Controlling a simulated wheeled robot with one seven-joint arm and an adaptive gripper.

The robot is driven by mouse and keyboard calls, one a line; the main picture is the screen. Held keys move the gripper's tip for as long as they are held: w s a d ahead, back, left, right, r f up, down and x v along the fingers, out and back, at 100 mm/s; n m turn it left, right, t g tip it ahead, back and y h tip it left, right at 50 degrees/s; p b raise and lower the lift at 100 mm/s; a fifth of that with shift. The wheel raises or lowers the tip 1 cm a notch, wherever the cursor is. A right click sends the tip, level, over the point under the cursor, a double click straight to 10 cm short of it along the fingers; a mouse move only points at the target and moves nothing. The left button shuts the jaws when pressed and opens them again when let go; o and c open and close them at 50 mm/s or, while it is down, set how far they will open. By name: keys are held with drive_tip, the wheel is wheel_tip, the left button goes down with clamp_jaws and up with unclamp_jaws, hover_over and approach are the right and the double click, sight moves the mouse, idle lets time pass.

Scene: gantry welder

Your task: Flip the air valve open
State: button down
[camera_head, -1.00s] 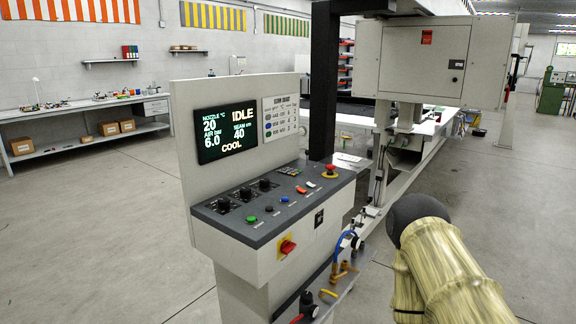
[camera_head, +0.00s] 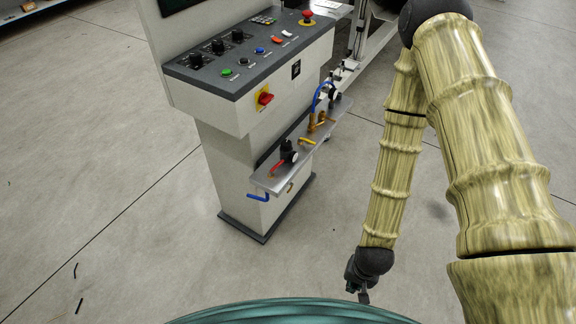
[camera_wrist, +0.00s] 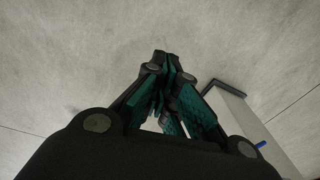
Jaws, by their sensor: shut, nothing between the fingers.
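A metal shelf (camera_head: 262,179) juts from the side of the console pedestal in the head view. It carries fittings: a red lever with a black knob (camera_head: 288,152), a yellow lever (camera_head: 306,141), a brass fitting (camera_head: 320,122) and a blue hose (camera_head: 318,97). A blue lever (camera_head: 258,197) hangs under the shelf's near end. I cannot tell for sure which one is the air valve. My gripper (camera_head: 364,296) points down, low over the floor, right of and nearer than the shelf, touching nothing. In the wrist view its fingers (camera_wrist: 165,68) are together and empty.
The console (camera_head: 250,75) has knobs, buttons, a red rotary switch (camera_head: 265,98) and a red emergency stop (camera_head: 307,17). Its pedestal (camera_head: 228,170) stands on a dark base plate (camera_head: 247,231). The floor between gripper and pedestal is clear.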

drive_tip(key=w+a+m+t+b, duration=0.1)
drive_tip(key=w+a+m+b, duration=0.1)
drive_tip(key=w+m+b, duration=0.6)
drive_tip(key=m+t+y+b, duration=0.45)
drive_tip(key=m+b, duration=0.35)
drive_tip(key=m, duration=0.6)
approach(277, 166)
drive_tip(key=s+d+r, duration=0.1)
drive_tip(key=s+d, duration=0.3)
drive_tip(key=d, duration=0.3)
drive_tip(key=shift+g+y, duration=0.25)
drive_tip(key=shift+y, duration=0.1)
drive_tip(key=b+x, duration=0.1)
drive_tip(key=x, duration=0.2)
drive_tip(key=b+x, duration=0.1)
drive_tip(key=x, duration=0.3)
drive_tip(key=w+r+b+x, duration=0.1)
drive_tip(key=x, duration=0.3)
drive_tip(key=shift+w+a+f, duration=0.1)
drive_tip(key=shift+a+f, duration=0.1)
drive_tip(key=shift+a, duration=0.25)
drive_tip(key=shift+w+a+f, duration=0.1)
drive_tip(key=shift+w+a, duration=0.45)
drive_tip(key=shift+a, duration=0.05)
drive_tip(key=shift+w+d, duration=0.1)
